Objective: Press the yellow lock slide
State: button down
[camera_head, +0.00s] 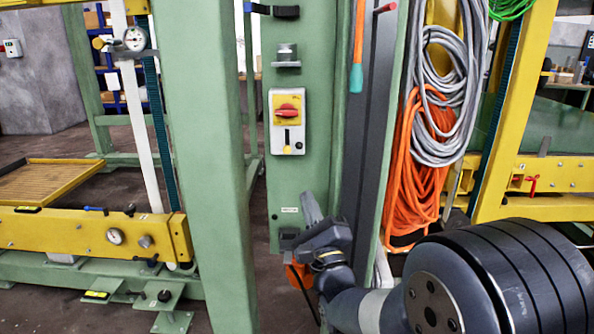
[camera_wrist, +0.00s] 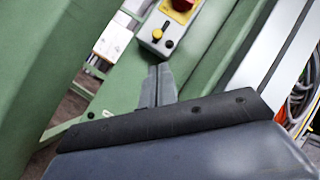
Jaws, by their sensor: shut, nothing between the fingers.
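The control box (camera_head: 298,138) is a pale grey panel on a green post, with a red rotary switch (camera_head: 287,110) on a yellow plate. Below the switch is a dark upright slot, with the small yellow lock slide (camera_head: 287,148) at its lower end. In the wrist view the yellow slide (camera_wrist: 157,34) shows as a small round spot near the top, and the red switch (camera_wrist: 183,5) is partly cut off. My gripper (camera_head: 308,198) is shut and empty, below the box and apart from it. Its fingertips (camera_wrist: 160,70) point up toward the box.
A green frame column (camera_head: 205,160) stands to the left. Orange hose (camera_head: 415,165) and grey cable (camera_head: 450,90) hang at the right, beside a grey rail (camera_head: 368,110). A round metal fitting (camera_head: 287,52) sits above the box. The post face between gripper and box looks clear.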

aim_at(287, 149)
jog(key=x, duration=1)
jog(key=shift+r, duration=0.1)
notch_tip(287, 149, up, 4)
jog(key=shift+f+p, duration=0.25)
jog(key=shift+p, duration=0.15)
jog(key=shift+f, duration=0.1)
